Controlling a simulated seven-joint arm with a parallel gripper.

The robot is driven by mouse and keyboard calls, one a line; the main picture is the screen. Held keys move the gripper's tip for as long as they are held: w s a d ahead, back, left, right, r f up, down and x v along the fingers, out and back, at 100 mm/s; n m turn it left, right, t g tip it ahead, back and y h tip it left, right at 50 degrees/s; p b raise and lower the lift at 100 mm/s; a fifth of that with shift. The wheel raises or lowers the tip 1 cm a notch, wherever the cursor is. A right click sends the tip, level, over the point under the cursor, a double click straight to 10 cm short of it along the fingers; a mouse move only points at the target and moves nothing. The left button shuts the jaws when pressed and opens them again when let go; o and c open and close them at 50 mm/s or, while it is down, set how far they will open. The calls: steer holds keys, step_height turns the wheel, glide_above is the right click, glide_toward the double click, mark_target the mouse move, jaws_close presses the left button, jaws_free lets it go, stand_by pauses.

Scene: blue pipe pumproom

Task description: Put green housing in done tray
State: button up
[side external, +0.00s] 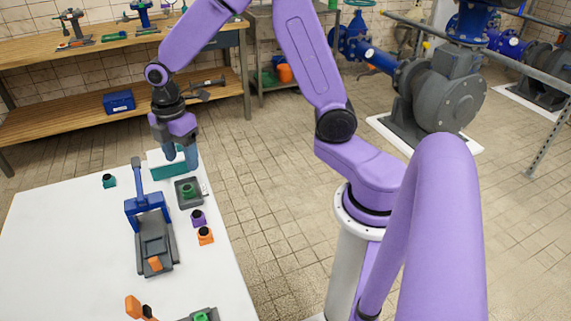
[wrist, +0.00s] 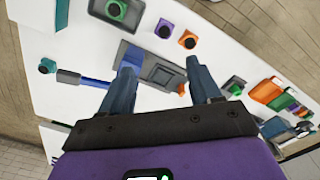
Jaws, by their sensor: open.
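A green housing (side external: 188,190) sits inside a square grey tray (side external: 179,204) near the right edge of the white table. In the wrist view the green housing (wrist: 117,9) and the grey tray (wrist: 134,13) show at the top. My gripper (side external: 182,162) is above the table's far right part, beyond the grey tray in the side view. Its fingers (wrist: 160,70) are apart with nothing between them. A second grey tray (side external: 212,311) with a green part (side external: 200,317) is cut off at the picture's bottom. No label shows which tray is the done tray.
A blue press (side external: 148,205) with a dark base stands mid-table. Purple (side external: 198,217), orange (side external: 205,235) and teal (side external: 109,181) housings stand loose. A teal box (side external: 160,165) is partly behind my gripper. Coloured bins (wrist: 268,91) show right in the wrist view. The table's left is clear.

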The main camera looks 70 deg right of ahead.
steer(key=s+r+m, duration=0.2)
steer(key=s, duration=1.1)
steer(key=s+r+m, duration=0.2)
steer(key=s, duration=1.1)
steer(key=shift+s+r, duration=0.3)
steer(key=shift+r, duration=0.05)
